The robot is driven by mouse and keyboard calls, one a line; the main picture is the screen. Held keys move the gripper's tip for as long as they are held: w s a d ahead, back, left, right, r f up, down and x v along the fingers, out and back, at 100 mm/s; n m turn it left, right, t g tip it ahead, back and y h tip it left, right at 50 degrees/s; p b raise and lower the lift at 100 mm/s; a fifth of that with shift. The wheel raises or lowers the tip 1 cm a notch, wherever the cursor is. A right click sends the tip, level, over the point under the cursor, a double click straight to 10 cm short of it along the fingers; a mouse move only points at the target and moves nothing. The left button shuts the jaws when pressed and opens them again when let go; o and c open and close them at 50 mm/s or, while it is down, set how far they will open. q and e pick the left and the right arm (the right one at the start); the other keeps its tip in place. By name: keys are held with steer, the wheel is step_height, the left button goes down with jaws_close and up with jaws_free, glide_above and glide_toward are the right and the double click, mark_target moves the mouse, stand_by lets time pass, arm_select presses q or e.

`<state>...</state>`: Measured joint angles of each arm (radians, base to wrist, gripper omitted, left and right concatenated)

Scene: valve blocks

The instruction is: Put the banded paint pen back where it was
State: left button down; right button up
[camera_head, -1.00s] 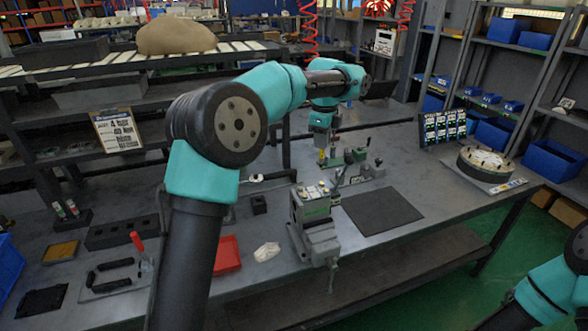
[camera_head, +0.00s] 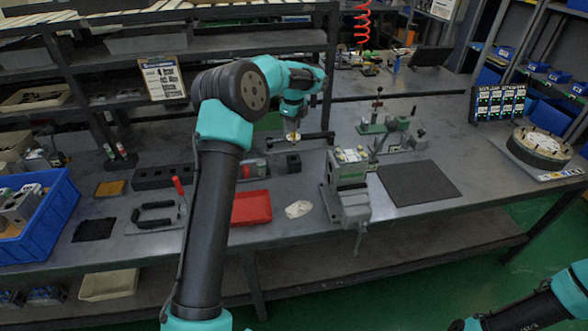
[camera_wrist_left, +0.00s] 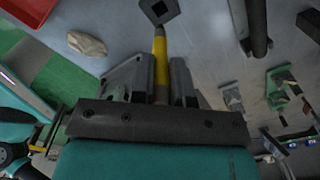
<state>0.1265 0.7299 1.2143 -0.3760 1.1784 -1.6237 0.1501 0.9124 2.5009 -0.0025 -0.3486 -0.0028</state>
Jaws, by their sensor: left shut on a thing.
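My left gripper (camera_head: 293,132) is shut on the yellow banded paint pen (camera_head: 294,138) and holds it upright, tip end down, over the back of the bench. In the left wrist view the pen (camera_wrist_left: 160,48) stands between the two jaws (camera_wrist_left: 160,82), its far end overlapping a small black square block with a hole (camera_wrist_left: 170,10). In the head view this black block (camera_head: 293,163) stands on the bench just below the gripper. I cannot tell the exact gap between pen and block. My right arm shows at the lower right, but its gripper is out of frame.
A green-grey vise (camera_head: 349,190) stands right of the block, with a dark mat (camera_head: 420,182) beside it. A red tray (camera_head: 251,207) and a crumpled pale cloth (camera_head: 298,209) lie in front. A long black block (camera_head: 163,177) and a blue crate (camera_head: 58,218) are to the left.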

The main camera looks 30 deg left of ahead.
mark_target(294, 142)
arm_select(q)
steer(key=shift+f, duration=2.5)
steer(key=shift+f, duration=2.5)
steer(key=shift+f, duration=0.1)
steer(key=c, duration=1.1)
jaws_free()
step_height(294, 142, up, 12)
steer(key=shift+r, duration=0.15)
